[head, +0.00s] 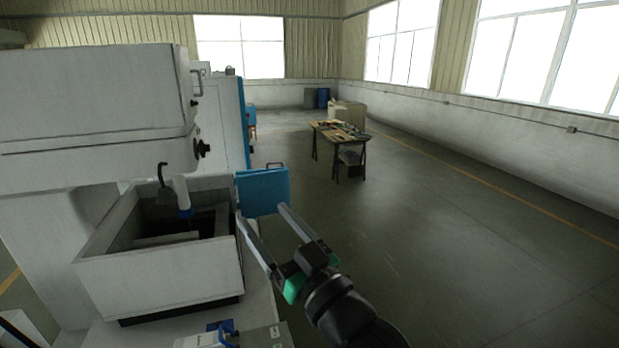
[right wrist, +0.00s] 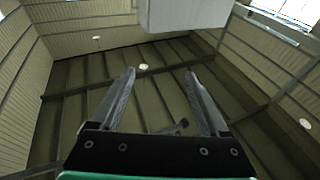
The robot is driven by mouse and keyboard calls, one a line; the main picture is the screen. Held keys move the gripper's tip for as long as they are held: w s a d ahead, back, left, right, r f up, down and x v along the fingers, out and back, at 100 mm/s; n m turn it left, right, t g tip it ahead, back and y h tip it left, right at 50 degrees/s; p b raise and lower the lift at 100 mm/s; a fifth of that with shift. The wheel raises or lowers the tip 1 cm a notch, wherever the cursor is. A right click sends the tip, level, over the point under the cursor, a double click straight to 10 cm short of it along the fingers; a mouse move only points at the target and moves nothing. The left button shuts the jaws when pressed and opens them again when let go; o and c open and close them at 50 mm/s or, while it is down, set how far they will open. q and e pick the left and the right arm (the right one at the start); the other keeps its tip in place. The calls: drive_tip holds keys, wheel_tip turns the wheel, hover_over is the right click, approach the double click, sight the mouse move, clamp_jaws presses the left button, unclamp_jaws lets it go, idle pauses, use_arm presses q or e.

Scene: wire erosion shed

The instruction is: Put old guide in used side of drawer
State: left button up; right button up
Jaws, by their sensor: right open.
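My right gripper (head: 262,212) is open in the head view, in front of and to the right of the machine's tank. It points up and away, with nothing seen between its fingers. In the right wrist view its two fingers (right wrist: 160,78) stand wide apart and empty against the ceiling. I cannot make out the old guide in either view. No open drawer with a used side can be told. A small blue and grey item (head: 215,333) and a grey labelled block (head: 268,338) show at the bottom edge, partly cut off. My left gripper is not in view.
The white machine (head: 95,100) with its open tank (head: 175,285) fills the left. A white nozzle with a blue tip (head: 184,212) hangs over the tank. A blue panel (head: 264,190) is close beyond my right fingers. A cluttered table (head: 345,137) stands far back; the floor right is clear.

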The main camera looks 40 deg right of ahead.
drive_tip(key=s+a+r+t+y, duration=0.1)
drive_tip(key=s+a+r+t, duration=0.1)
drive_tip(key=s+r, duration=0.5)
drive_tip(key=s+a+r+n+t+y, duration=0.1)
drive_tip(key=s+a+r+t+y, duration=0.1)
drive_tip(key=s+r, duration=0.6)
wheel_tip(320, 180, up, 3)
drive_tip(key=a+t, duration=0.1)
drive_tip(key=t, duration=0.1)
drive_tip(key=shift+r+n+t, duration=0.2)
drive_tip(key=shift+n+t, duration=0.1)
